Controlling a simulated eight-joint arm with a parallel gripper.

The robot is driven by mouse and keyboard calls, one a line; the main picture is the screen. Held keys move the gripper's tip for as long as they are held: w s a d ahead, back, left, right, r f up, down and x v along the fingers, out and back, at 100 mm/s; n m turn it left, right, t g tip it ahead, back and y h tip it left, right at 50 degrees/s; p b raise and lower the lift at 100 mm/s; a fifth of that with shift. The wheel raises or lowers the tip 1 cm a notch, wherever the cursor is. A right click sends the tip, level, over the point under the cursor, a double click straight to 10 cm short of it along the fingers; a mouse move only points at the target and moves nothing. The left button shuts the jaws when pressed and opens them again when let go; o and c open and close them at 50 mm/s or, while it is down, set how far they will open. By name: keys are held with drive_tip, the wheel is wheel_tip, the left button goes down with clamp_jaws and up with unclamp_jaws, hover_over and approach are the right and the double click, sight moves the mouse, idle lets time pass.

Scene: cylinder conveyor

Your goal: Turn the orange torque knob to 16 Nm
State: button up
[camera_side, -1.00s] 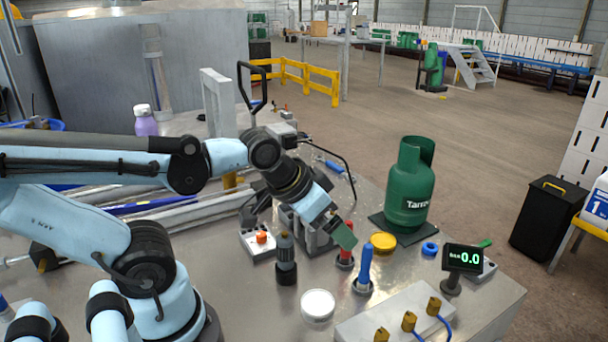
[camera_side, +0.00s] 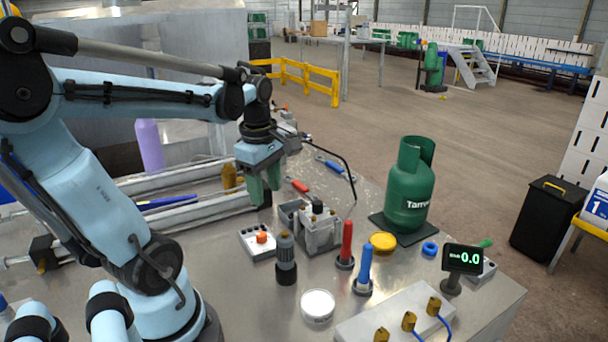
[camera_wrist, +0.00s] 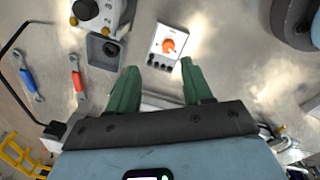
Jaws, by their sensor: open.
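The orange torque knob (camera_side: 262,237) sits on a small white panel box (camera_side: 256,244) on the metal bench, left of the grey vice-like block. In the wrist view the orange knob (camera_wrist: 168,46) shows on its white panel (camera_wrist: 165,60), just beyond the fingertips and between their lines. My gripper (camera_side: 264,196) points down, behind and above the panel box, apart from the knob. Its green fingers are spread with nothing between them, as the wrist view also shows (camera_wrist: 156,82). The knob's scale is too small to read. A display (camera_side: 463,259) reads 0.0.
A grey block (camera_side: 318,228), a dark cylinder (camera_side: 286,258), a red tool (camera_side: 346,242) and a blue tool (camera_side: 365,268) stand near the panel. A green gas cylinder (camera_side: 409,188) stands on a dark plate. Two wrenches (camera_wrist: 76,78) (camera_wrist: 28,78) lie nearby.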

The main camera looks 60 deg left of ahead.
sight(261, 234)
drive_tip(key=shift+s+a+f+n+g, duration=0.1)
drive_tip(key=shift+s+a+f+n, duration=0.3)
drive_tip(key=shift+f, duration=1.6)
drive_tip(key=shift+a+f+n+g, duration=0.15)
drive_tip(key=shift+f+n, duration=0.5)
drive_tip(key=shift+f, duration=1.3)
drive_tip(key=shift+s+a+f+n+g, duration=0.1)
drive_tip(key=shift+s+a+f+n, duration=0.3)
drive_tip(key=shift+f, duration=1.6)
drive_tip(key=shift+w+d, duration=0.15)
drive_tip(key=shift+w, duration=0.05)
drive_tip(key=shift+c, duration=0.3)
clamp_jaws()
